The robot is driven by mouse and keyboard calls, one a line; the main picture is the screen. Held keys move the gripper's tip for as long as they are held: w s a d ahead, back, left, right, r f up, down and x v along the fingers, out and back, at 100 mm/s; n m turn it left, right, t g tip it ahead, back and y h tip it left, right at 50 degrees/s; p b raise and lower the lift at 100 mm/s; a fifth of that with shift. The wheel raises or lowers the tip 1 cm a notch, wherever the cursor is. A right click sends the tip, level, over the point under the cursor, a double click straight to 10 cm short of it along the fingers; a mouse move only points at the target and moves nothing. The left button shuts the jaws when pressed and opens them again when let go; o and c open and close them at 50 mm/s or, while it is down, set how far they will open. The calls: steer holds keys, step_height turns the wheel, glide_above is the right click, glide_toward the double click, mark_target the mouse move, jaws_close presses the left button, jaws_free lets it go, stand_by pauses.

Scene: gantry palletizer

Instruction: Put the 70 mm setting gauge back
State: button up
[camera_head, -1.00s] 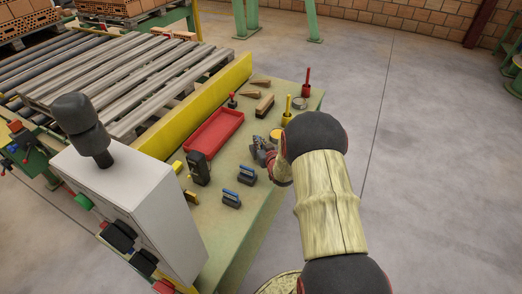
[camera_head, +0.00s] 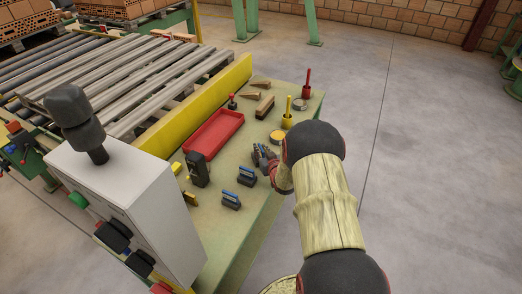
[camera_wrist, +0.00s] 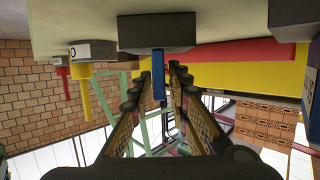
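My gripper (camera_head: 266,160) is low over the green table near its right edge, partly hidden by my arm. In the wrist view, which is upside down, its two fingers (camera_wrist: 158,84) stand apart. A dark block (camera_wrist: 157,33) with a blue upright handle (camera_wrist: 158,72) is ahead, the handle lined up with the gap between the fingertips, with no clear contact. Two similar dark blocks with blue handles, a farther one (camera_head: 246,174) and a nearer one (camera_head: 231,200), stand left of my gripper. No size marking is readable, so I cannot tell which is the 70 mm gauge.
A red tray (camera_head: 214,133) lies beside the yellow rail (camera_head: 200,108). A yellow-handled piece (camera_head: 288,118), a red-handled piece (camera_head: 307,86), round discs and a brush (camera_head: 265,106) stand farther back. A black device (camera_head: 197,168) and a grey control box (camera_head: 125,210) are left.

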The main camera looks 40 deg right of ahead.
steer(key=shift+o, duration=0.8)
steer(key=shift+r, duration=0.25)
steer(key=p+v, duration=0.3)
steer(key=v, duration=0.9)
steer(key=w+a+r+n+g, duration=0.15)
steer(key=w+a+r, duration=0.3)
steer(key=r, duration=0.55)
steer(key=s+a+r+g+y, duration=0.2)
steer(key=s+a+r+g, duration=0.15)
steer(key=a+r, duration=0.65)
steer(key=s+a+r+n+g+y, duration=0.1)
steer(key=s+a+r, duration=0.2)
steer(key=s+a, duration=0.6)
steer(key=s+a+r+n+g+y, duration=0.2)
steer(key=s+a+r, duration=0.1)
steer(key=s+a, duration=0.6)
steer(key=s, duration=0.2)
steer(key=shift+s+r, duration=0.2)
steer(key=shift+s, duration=0.2)
